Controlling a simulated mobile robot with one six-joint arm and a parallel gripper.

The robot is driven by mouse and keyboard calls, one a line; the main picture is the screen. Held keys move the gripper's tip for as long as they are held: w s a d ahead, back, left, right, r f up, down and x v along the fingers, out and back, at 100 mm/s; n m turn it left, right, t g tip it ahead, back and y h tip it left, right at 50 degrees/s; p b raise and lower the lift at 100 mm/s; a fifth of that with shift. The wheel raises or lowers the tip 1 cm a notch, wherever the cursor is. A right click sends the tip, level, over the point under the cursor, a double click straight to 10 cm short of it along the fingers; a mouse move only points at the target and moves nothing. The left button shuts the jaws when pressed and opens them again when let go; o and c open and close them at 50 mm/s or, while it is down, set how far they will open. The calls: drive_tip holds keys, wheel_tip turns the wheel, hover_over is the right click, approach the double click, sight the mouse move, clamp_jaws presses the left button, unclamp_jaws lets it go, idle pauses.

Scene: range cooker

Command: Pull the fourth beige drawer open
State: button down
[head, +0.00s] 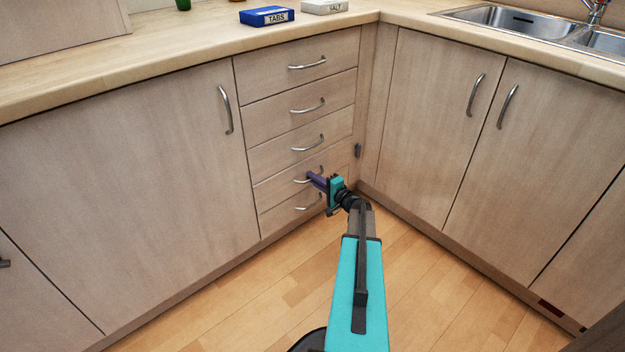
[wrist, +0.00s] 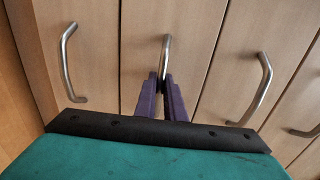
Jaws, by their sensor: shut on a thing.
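The fourth beige drawer (head: 272,189), counted from the top, is in a stack of several drawers left of the inner corner in the head view. Its front looks flush with its neighbours. My gripper (head: 312,178), with purple fingers, is at this drawer's curved metal handle (head: 299,181) and shut on it. In the wrist view the drawer front (wrist: 140,40) is in the middle, and its handle (wrist: 166,46) runs down between the purple fingertips (wrist: 163,85). The fingers hide part of the handle.
The bottom drawer's handle (head: 309,203) is just below my gripper, and the third drawer's handle (head: 308,144) is above. Cupboard doors (head: 425,120) stand close on the right. The wooden floor (head: 240,300) before the drawers is clear apart from my arm.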

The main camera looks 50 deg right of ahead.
drive_tip(key=s+a+b, duration=0.3)
drive_tip(key=s, duration=3.6)
drive_tip(key=shift+s, duration=0.1)
drive_tip(key=c, duration=2.1)
unclamp_jaws()
drive_tip(key=shift+s+a+r+p, duration=0.15)
drive_tip(key=shift+s+p, duration=0.5)
drive_tip(key=shift+s, duration=1.65)
drive_tip(key=shift+s+a+r+p, duration=0.2)
drive_tip(key=shift+s+p, duration=0.5)
drive_tip(key=shift+s, duration=1.55)
drive_tip(key=shift+s+a+r+p, duration=0.15)
drive_tip(key=shift+s+p, duration=0.5)
drive_tip(key=shift+s, duration=1.65)
drive_tip(key=shift+s, duration=0.1)
